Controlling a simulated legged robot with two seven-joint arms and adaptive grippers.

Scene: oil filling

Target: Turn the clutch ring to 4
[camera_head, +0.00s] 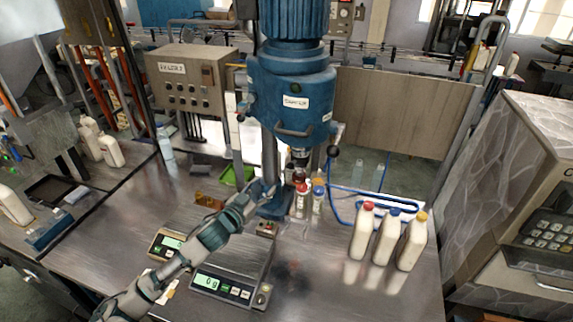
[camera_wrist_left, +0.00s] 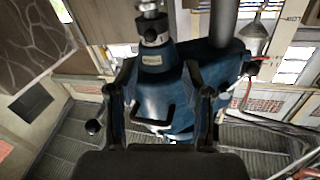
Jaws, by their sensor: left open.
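The blue machine (camera_head: 290,90) stands over the steel table, with a label on its body and a metal-and-dark spindle (camera_head: 301,155) below it. In the left wrist view, a dark collar (camera_wrist_left: 153,30) with small light marks sits on this spindle; it seems to be the clutch ring. Its numbers are too small to read. My left gripper (camera_head: 268,190) is just left of the spindle and lower than it. In the left wrist view, its fingers (camera_wrist_left: 160,115) are spread apart with nothing held, and the machine body lies beyond them. My right gripper is not in view.
Small capped bottles (camera_head: 301,200) stand below the spindle. A scale (camera_head: 228,285) reads 0 g in front. White jugs (camera_head: 387,240) stand at right. A black knob (camera_head: 334,151) sticks out beside the spindle. A blue hose (camera_head: 375,205) lies behind. Table space at front right is clear.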

